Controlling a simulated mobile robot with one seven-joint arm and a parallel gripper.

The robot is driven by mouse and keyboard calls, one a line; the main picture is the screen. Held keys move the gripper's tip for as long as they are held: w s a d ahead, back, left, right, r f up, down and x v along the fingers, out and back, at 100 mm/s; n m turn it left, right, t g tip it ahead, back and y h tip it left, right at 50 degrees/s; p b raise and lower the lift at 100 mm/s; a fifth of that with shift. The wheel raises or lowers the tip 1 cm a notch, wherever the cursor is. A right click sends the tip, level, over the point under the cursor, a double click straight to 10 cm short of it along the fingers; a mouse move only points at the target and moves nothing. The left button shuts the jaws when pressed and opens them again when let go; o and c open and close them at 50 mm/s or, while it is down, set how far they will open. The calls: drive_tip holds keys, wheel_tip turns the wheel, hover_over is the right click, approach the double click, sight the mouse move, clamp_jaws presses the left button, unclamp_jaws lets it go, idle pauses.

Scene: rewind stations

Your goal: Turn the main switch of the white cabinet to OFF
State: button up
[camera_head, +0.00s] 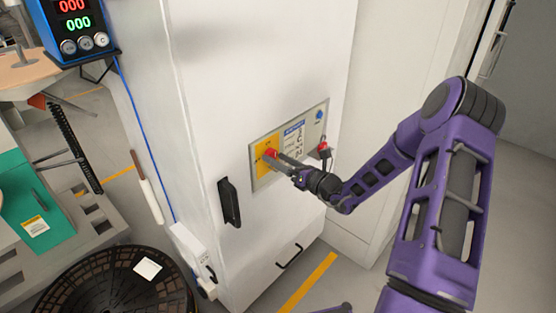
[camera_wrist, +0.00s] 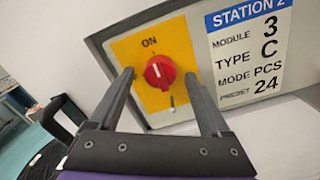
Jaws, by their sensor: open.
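The white cabinet (camera_head: 265,75) stands in the middle of the head view with a grey panel on its front. The red main switch (camera_wrist: 160,72) is a round knob on a yellow plate (camera_wrist: 125,48) marked ON above it. Its white pointer line stands close to upright, toward the ON mark. My gripper (camera_wrist: 159,74) is open, with one finger on each side of the knob. I cannot tell whether the fingers touch it. In the head view my gripper (camera_head: 272,156) reaches the panel from the right and partly covers the red knob.
The panel's label (camera_wrist: 245,50) reads STATION 2, module 3, type C. A red padlock-like item (camera_head: 324,150) and a blue button (camera_head: 319,115) are on the panel's right. A black door handle (camera_head: 229,202) is at the lower left. A dark reel (camera_head: 110,290) stands on the floor.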

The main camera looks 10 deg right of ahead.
drive_tip(key=shift+w+a, duration=0.1)
drive_tip(key=shift+w, duration=0.1)
clamp_jaws()
idle(0.4)
